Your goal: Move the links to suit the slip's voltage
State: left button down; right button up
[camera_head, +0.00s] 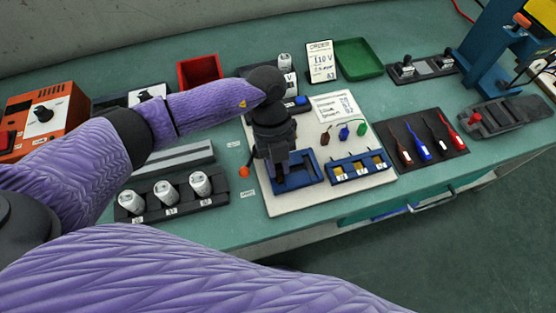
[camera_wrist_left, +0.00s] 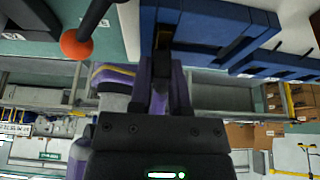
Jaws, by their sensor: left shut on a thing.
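The order slip (camera_head: 321,62) stands at the back of the bench and reads 110 V. A blue terminal box (camera_head: 296,184) lies on a pale board, partly hidden by my gripper. A blue holder (camera_head: 345,180) with several compartments and brass-yellow pieces is to its right. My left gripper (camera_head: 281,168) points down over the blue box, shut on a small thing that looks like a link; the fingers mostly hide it. In the left wrist view the fingers (camera_wrist_left: 164,65) reach the blue box (camera_wrist_left: 205,22), with a dark brownish bit at their tips. My right gripper is not in view.
An orange-tipped lever (camera_head: 244,171) stands close left of the gripper. White cylinders in a black rack (camera_head: 172,208) are further left. A printed sheet (camera_head: 335,106), screwdrivers on a dark mat (camera_head: 425,140), a red bin (camera_head: 199,71) and a green tray (camera_head: 358,60) surround the board.

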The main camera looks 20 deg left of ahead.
pick_arm(q)
jog(key=shift+f, duration=0.35)
dwell(0.6)
jog(key=shift+c, duration=1.7)
grip_release()
notch_tip(320, 180, up, 8)
jog(key=p, duration=0.7)
jog(key=shift+f, duration=0.2)
jog(key=shift+s+f, duration=0.1)
